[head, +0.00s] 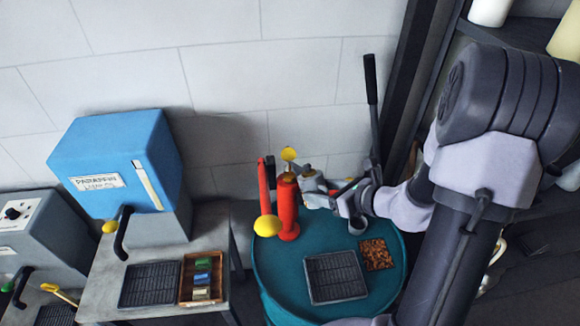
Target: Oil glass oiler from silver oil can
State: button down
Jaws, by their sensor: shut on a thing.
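My gripper (328,190) reaches in from the right over a round teal drum top (285,290). It is shut on a small silvery can-like thing (310,180), which looks like the silver oil can and is partly hidden by the jaws. The can is just right of an orange-red upright cylinder (287,208) and close to it; I cannot tell whether they touch. A yellow round piece (289,154) tops this cylinder, and a yellow knob (266,226) is at its lower left. I cannot make out a glass oiler for certain.
A dark ribbed mat (335,277) and a tray of brown bits (376,254) lie on the drum top. A tall black-handled lever (371,100) stands behind my gripper. A blue box (115,160) on a grey table and a wooden tray (184,284) are at left.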

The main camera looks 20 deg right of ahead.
jog(key=shift+r+p, duration=0.4)
jog(key=shift+p, duration=0.35)
dwell(0.9)
jog(key=shift+r+g+p, duration=0.3)
jog(key=shift+g+p, duration=0.1)
jog(key=shift+p, duration=0.25)
jog(key=shift+w, duration=0.1)
jog(key=shift+f+b, duration=0.3)
jog(key=shift+b, duration=0.15)
dwell(3.2)
jog(key=shift+f+t+b, duration=0.45)
jog(key=shift+t+b, duration=0.05)
jog(key=shift+b, duration=1.4)
